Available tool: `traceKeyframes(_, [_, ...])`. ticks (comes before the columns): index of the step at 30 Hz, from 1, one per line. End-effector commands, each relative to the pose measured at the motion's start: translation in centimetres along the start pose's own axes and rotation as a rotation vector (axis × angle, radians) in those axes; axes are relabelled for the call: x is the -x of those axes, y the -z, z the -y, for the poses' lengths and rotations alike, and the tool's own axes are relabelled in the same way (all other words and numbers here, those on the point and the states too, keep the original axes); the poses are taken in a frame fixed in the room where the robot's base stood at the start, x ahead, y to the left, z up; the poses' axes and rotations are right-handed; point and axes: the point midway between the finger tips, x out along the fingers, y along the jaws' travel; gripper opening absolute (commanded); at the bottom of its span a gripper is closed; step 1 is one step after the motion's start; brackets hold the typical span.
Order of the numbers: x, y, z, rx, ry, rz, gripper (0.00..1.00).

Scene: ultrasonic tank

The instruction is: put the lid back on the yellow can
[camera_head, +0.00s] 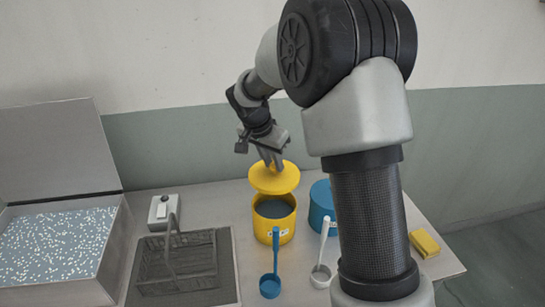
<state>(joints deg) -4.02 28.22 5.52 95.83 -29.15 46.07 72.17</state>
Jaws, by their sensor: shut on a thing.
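The yellow can (274,230) stands upright on the table with its mouth uncovered at the front, showing a dark blue-grey inside. The yellow lid (275,179) is held tilted above the can's back rim. My gripper (271,162) points down from the arm and is shut on the lid at its top. The view does not show clearly whether the lid's far edge touches the can's rim. The fingertips are small and partly merge with the lid's top.
A blue can (320,207) stands close right of the yellow can, partly behind my arm. A wire basket (178,264), a switch box (162,211), an open tank (62,245) and a yellow sponge (425,243) are around.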

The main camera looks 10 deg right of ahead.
Motion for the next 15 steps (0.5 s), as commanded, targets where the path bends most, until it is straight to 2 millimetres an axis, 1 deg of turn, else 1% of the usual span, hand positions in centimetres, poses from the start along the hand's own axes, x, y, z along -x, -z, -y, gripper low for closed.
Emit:
traceKeyframes(1, [-1.0,-0.4,0.0,0.0,-0.001,0.001,0.0])
traceKeyframes(7, [-3.5,-1.4,0.0,0.0,0.0,0.001,0.0])
traceKeyframes(10, [-4.2,-1.7,0.0,-0.001,0.001,-0.001,0.0])
traceKeyframes(15, [-4.7,-2.0,0.1,-0.001,0.002,-0.001,0.0])
